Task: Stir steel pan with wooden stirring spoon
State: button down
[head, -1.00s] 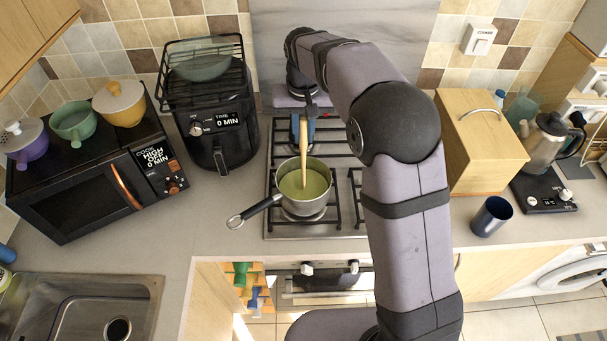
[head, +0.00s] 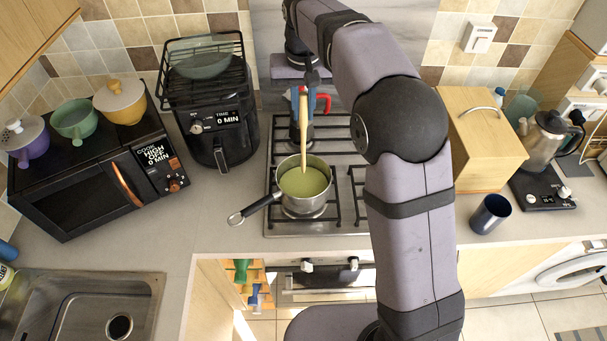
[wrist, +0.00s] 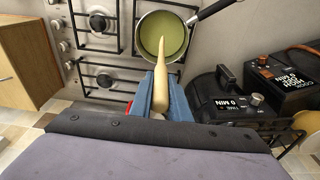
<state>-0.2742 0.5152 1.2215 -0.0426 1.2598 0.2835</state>
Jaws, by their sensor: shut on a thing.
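The steel pan (head: 306,205) with a black handle sits on the left front burner of the hob and holds green liquid. My gripper (head: 303,93) is above and behind the pan, shut on the wooden stirring spoon (head: 303,130). The spoon slants down over the pan, with its lower end at the liquid near the far side; whether it is submerged is unclear. In the wrist view, the spoon (wrist: 160,80) runs from between the blue fingers (wrist: 160,95) to the pan (wrist: 143,47).
The black air fryer (head: 222,135) and microwave (head: 90,185) are to the left. A wooden bread box (head: 478,140) and dark cup (head: 490,214) are to the right.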

aim_at(303, 92)
jog(key=shift+r, duration=0.1)
jog(key=shift+r, duration=2.45)
jog(key=s+d+f+b, duration=0.5)
jog(key=s+d+f, duration=0.2)
jog(key=d, duration=0.3)
jog(key=s+d+f+b, duration=0.4)
jog(key=s+d+f, duration=0.3)
jog(key=d, duration=0.3)
jog(key=shift+s+f+b, duration=0.2)
jog(key=shift+s+b, duration=0.05)
jog(key=shift+b, duration=0.1)
